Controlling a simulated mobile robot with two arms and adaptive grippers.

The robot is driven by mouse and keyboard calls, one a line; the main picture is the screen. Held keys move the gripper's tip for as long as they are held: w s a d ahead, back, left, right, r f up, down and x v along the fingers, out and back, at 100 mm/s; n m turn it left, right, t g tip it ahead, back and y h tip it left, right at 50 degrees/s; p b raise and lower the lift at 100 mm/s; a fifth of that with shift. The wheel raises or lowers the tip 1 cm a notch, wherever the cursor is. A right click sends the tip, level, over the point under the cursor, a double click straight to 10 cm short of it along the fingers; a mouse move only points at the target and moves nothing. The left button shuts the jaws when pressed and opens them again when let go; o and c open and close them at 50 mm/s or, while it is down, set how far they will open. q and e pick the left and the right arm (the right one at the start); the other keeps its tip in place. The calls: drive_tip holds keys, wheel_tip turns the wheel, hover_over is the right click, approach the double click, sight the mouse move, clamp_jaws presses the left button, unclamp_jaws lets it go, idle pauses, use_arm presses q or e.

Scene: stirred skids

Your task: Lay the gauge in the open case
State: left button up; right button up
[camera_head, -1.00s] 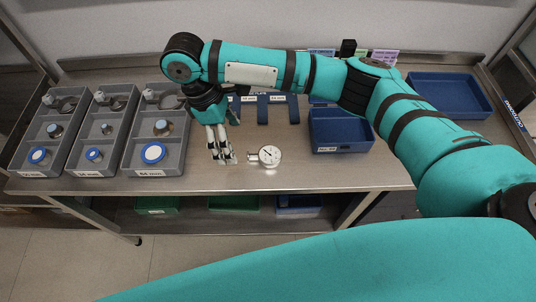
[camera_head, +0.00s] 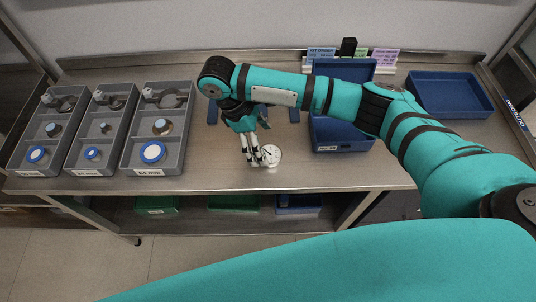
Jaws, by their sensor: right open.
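The gauge (camera_head: 272,154), a small round dial with a white face, lies on the steel table near its front edge. My right gripper (camera_head: 257,162) points down at the gauge's left side, its fingers overlapping the left part of the gauge in the picture. It is open; I cannot tell whether the fingers touch the gauge. The open case (camera_head: 342,146) is blue with a white label on its front and stands to the right, its lid raised at the back. My right arm hides part of the case. My left gripper is not in view.
Several grey compartment trays (camera_head: 168,170) with rings and blue-topped weights stand at the left. A shallow blue tray (camera_head: 452,113) is at the back right. Coloured label cards (camera_head: 385,57) stand at the back. The table between gauge and case is clear.

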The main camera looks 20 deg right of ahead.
sight(270, 153)
drive_tip(key=shift+w+p+x, duration=0.15)
drive_tip(key=shift+p+x, duration=0.2)
drive_tip(key=shift+x, duration=1)
drive_tip(key=shift+w+p+x, duration=0.1)
drive_tip(key=shift+p+x, duration=0.2)
drive_tip(key=shift+x, duration=1.05)
drive_tip(key=c, duration=1.5)
